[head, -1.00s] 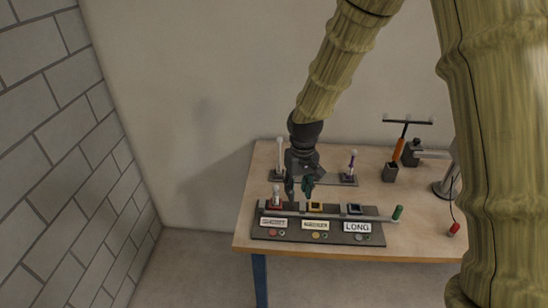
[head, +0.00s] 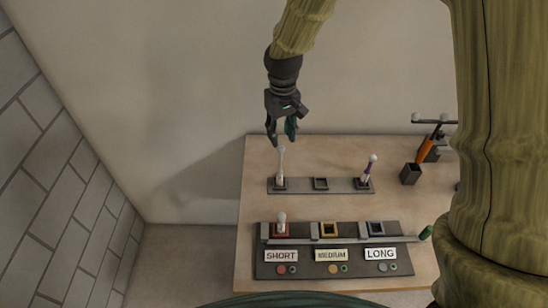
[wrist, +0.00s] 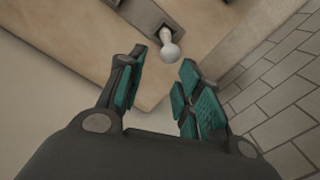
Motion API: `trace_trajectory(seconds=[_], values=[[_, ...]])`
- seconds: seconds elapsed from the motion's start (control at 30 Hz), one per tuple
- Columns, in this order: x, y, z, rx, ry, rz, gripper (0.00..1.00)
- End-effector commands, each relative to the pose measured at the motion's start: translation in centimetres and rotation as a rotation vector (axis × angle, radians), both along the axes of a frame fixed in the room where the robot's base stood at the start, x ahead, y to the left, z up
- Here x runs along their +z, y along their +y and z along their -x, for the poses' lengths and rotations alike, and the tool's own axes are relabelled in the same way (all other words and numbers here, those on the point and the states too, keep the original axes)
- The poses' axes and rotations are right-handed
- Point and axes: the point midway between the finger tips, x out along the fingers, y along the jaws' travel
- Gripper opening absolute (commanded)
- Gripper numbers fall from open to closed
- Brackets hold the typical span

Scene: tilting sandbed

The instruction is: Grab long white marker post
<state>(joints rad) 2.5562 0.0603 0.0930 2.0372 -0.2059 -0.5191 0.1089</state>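The long white marker post (head: 281,166) stands upright in the left socket of the grey back rack (head: 338,185). Its rounded white top shows in the wrist view (wrist: 171,51), just beyond my fingertips. My gripper (head: 281,138) is open, pointing down, with its fingertips around or just above the post's top; the exact height is hard to tell. In the wrist view my gripper (wrist: 162,66) has its teal-padded fingers spread with nothing between them.
The front board has sockets labelled SHORT (head: 281,256), MEDIUM (head: 331,255) and LONG (head: 381,254). A short white post (head: 281,223) stands in the SHORT socket. A purple-and-white post (head: 368,168) stands at the back rack's right. An orange-handled tool (head: 426,149) is farther right.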

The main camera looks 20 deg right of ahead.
Motion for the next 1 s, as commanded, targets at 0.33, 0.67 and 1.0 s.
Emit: trace_trajectory(seconds=[0.33,0.67,1.0], values=[[-3.4,0.1,1.0,0.002,-0.005,0.001,0.35],[-6.2,0.1,-1.0,0.001,0.014,0.001,0.35],[-8.8,0.2,-0.5,-0.001,0.015,0.001,0.35]])
